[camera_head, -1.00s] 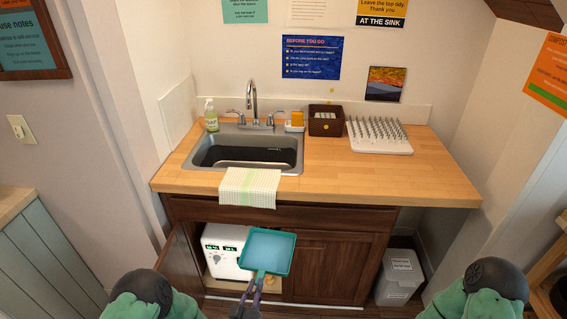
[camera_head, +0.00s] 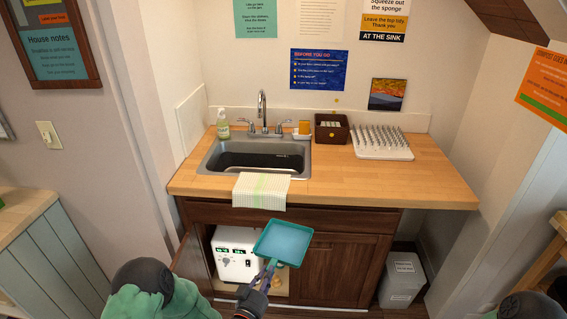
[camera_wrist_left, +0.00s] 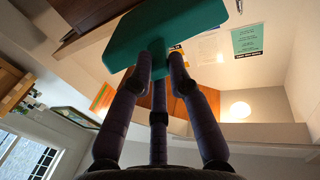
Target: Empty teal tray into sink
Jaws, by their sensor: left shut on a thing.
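The teal tray (camera_head: 258,244) is held in front of the cabinet, below the counter's front edge. It looks roughly level, with a lighter blue surface inside that looks like liquid. My left gripper (camera_head: 269,270) is shut on the tray's near-side handle. In the left wrist view the tray's underside (camera_wrist_left: 168,32) shows above the fingers (camera_wrist_left: 160,70), which close on the handle. The steel sink (camera_head: 208,160) is set in the wooden counter, behind and above the tray, with a dark basin. My right gripper is out of view.
A striped towel (camera_head: 262,190) hangs over the counter edge before the sink. The faucet (camera_head: 262,112), soap bottle (camera_head: 223,124), brown basket (camera_head: 331,128) and spiked white rack (camera_head: 382,142) line the back. The cabinet door (camera_head: 192,262) stands open beside a white machine (camera_head: 236,253).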

